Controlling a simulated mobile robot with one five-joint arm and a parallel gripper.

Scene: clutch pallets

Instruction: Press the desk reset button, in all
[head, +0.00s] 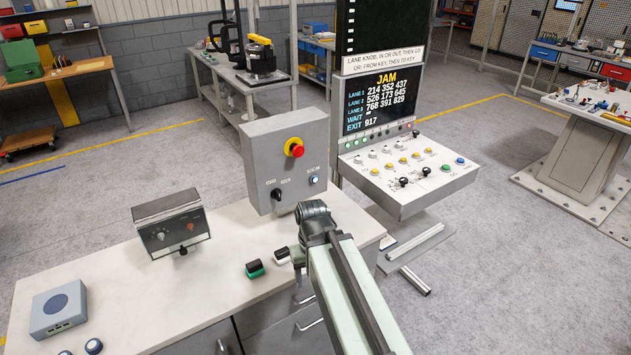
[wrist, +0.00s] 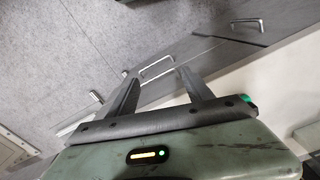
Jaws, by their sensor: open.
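A sloped grey control desk (head: 440,185) stands right of centre in the head view, below a screen reading JAM.
The white bench (head: 216,262) holds a grey box (head: 255,150) with a red emergency button (head: 294,148), a small dark meter box (head: 171,222) and a blue-grey box (head: 58,311). Metal bars lie on the floor below the desk. Open floor lies right of the bench.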

